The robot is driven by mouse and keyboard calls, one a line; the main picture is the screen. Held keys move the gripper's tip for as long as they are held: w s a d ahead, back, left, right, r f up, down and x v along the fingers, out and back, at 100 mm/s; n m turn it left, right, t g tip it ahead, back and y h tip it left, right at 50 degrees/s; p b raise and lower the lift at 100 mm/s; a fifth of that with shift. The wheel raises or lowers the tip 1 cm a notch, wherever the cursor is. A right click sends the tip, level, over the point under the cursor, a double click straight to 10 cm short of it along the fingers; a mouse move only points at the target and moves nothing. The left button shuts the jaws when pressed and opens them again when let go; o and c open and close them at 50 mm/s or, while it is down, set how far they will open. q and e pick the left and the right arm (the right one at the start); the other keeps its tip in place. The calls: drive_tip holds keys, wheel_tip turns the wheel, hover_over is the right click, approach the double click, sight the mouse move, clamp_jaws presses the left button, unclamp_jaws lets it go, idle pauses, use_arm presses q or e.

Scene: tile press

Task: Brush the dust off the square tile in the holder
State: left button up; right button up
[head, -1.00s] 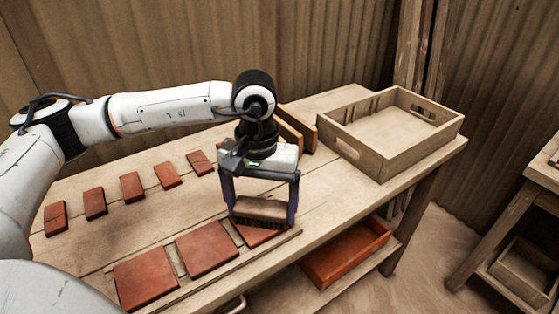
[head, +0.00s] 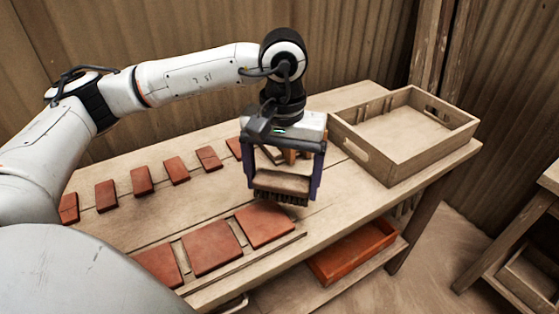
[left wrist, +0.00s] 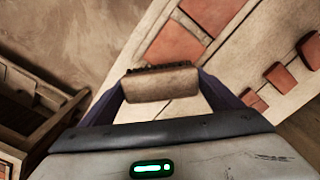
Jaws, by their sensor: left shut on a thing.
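Three larger red tiles lie in a row in a wooden holder (head: 293,237) along the table's front: the right tile (head: 265,226), the middle tile (head: 211,248) and the left tile (head: 157,267). I cannot make out dust on them. My left gripper (head: 283,193) is shut on a wooden brush (head: 281,181) with dark bristles facing down. The brush is above and behind the right tile, apart from it. The left wrist view shows the brush (left wrist: 160,84) between the fingers, with red tiles (left wrist: 175,47) beyond. My right gripper is not in view.
Several smaller red tiles (head: 142,181) lie in a row toward the back. Wooden pieces behind the gripper are partly hidden. An empty wooden crate (head: 392,165) stands at the right end. An orange-red tray (head: 352,251) sits on the shelf below.

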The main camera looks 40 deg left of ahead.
use_arm(q)
drive_tip(key=shift+r+p, duration=0.35)
drive_tip(key=shift+r, duration=0.65)
